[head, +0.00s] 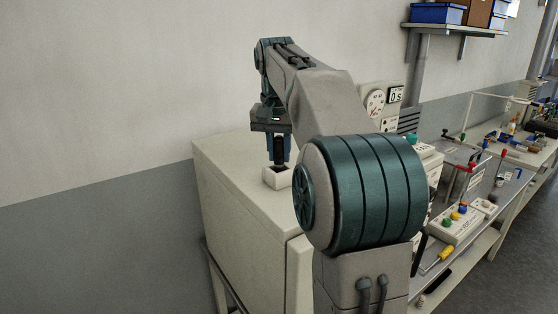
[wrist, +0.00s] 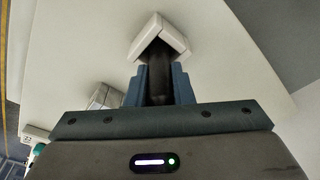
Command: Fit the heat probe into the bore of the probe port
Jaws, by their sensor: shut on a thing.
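My gripper (head: 279,148) is above the top of a pale cabinet (head: 228,160), pointing down. In the wrist view its two blue fingers (wrist: 158,88) are closed on a dark, stubby heat probe (wrist: 158,72). The probe port is a small white block; it stands on the cabinet top in the head view (head: 270,180) and shows beyond the fingertips in the wrist view (wrist: 150,33). The probe's lower end is over or at the port's opening. The fingers and probe cover most of the bore, so I cannot tell whether the tip is inside it.
A panel with a round dial (head: 375,103) stands behind my arm. A bench to the right holds a white box with coloured knobs (head: 460,222) and a yellow-handled tool (head: 438,259). A wall shelf (head: 455,29) carries boxes. The cabinet top left of the port is clear.

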